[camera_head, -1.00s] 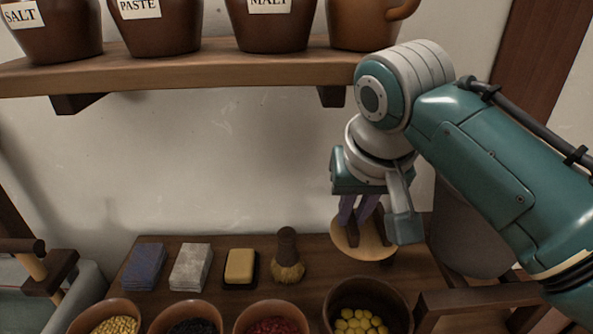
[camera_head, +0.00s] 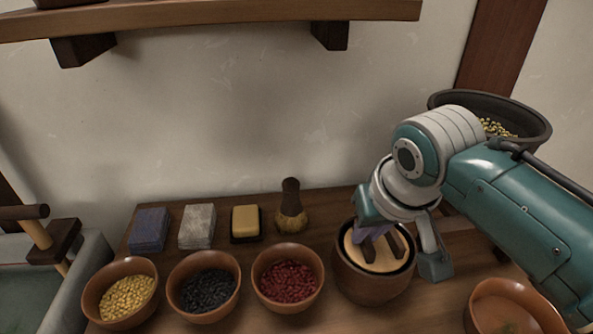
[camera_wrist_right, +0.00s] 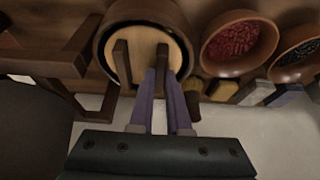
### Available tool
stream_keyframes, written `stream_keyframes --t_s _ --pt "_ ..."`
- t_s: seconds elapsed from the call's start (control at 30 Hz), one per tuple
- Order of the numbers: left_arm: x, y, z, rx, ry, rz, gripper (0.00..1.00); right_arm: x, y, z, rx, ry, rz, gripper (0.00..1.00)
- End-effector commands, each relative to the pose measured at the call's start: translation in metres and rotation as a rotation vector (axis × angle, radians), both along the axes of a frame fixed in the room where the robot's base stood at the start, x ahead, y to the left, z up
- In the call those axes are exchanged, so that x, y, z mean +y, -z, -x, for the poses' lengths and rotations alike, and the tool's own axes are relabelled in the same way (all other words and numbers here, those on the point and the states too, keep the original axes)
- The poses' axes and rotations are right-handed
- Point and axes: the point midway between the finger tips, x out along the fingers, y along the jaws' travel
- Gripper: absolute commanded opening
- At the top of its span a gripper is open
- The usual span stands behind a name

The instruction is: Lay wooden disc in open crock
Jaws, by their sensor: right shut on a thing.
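The wooden disc (camera_head: 362,258) is pale and round, with two dark bars on its top. It lies within the mouth of the brown open crock (camera_head: 372,288), inside the dark rim; how deep it sits, or whether it rests on anything, I cannot tell. In the right wrist view the disc (camera_wrist_right: 143,48) shows inside the ring of the crock (camera_wrist_right: 147,12). My right gripper (camera_head: 385,243) is over the crock, its purple fingers shut on one bar of the disc, also seen in the wrist view (camera_wrist_right: 163,68). The disc hides the crock's contents. My left gripper is not in view.
Bowls of yellow grain (camera_head: 127,296), black grain (camera_head: 207,286) and red beans (camera_head: 288,278) stand left of the crock. A brush (camera_head: 291,208), a yellow block (camera_head: 245,222) and two stacks are behind. An orange bowl (camera_head: 505,310) is at right.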

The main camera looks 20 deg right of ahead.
Motion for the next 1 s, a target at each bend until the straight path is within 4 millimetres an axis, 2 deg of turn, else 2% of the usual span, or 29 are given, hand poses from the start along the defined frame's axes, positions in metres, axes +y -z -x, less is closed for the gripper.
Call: stream_keyframes --t_s 0.13,0.33,0.9,0.93,1.0 --pt "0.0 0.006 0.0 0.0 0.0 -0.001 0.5 0.0 0.013 0.0 -0.001 0.0 0.0 0.0" --pt "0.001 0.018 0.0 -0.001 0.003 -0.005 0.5 0.0 0.043 0.0 0.0 0.0 0.0 0.0" --pt "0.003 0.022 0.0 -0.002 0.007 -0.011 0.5 0.0 0.053 -0.001 -0.002 0.0 0.0 0.0" --pt "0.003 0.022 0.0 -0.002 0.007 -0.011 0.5 0.0 0.053 -0.001 -0.002 0.0 0.0 0.17" --pt "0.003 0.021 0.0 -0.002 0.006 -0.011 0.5 0.0 0.052 -0.001 -0.002 0.0 0.0 0.25"
